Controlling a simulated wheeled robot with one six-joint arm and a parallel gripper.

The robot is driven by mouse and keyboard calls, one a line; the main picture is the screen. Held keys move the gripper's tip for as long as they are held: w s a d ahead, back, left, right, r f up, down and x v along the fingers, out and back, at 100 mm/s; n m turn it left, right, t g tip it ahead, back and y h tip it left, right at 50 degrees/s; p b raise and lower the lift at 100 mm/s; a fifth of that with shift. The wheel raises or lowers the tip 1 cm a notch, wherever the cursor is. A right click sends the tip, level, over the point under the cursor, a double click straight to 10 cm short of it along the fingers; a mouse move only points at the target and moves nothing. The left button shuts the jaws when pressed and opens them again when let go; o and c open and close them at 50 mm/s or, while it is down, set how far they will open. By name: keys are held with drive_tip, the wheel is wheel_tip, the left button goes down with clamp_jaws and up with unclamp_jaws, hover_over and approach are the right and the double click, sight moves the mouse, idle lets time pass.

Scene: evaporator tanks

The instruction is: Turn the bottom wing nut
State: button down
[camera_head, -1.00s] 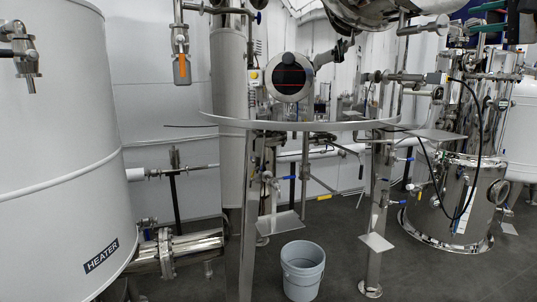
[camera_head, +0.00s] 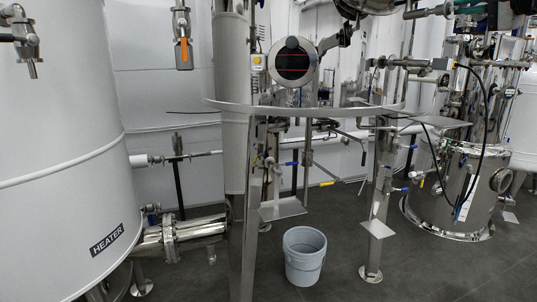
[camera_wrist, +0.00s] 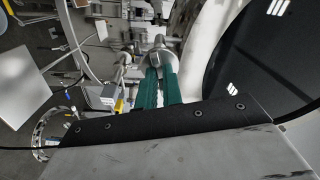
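In the wrist view, my gripper (camera_wrist: 160,72) shows as two green fingers pointing up the picture, with a narrow pale gap between them. Their tips are close to a round metal fitting (camera_wrist: 161,45); I cannot tell whether they touch it. In the head view, my gripper (camera_head: 432,12) is at the top right edge, partly cut off, near steel piping and a large round steel vessel end (camera_head: 365,5). I cannot make out a wing nut clearly in either view; it may be hidden by the fingers or too small.
A white heater tank (camera_head: 60,160) stands at left. A curved metal ring (camera_head: 310,112) spans the middle below a round dark-faced gauge (camera_head: 293,62). A grey bucket (camera_head: 304,257) stands on the floor. A polished steel tank (camera_head: 465,190) is at right.

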drive_tip(key=shift+n, duration=1.1)
drive_tip(key=shift+n, duration=1.1)
drive_tip(key=shift+n, duration=1.1)
drive_tip(key=shift+n, duration=1.1)
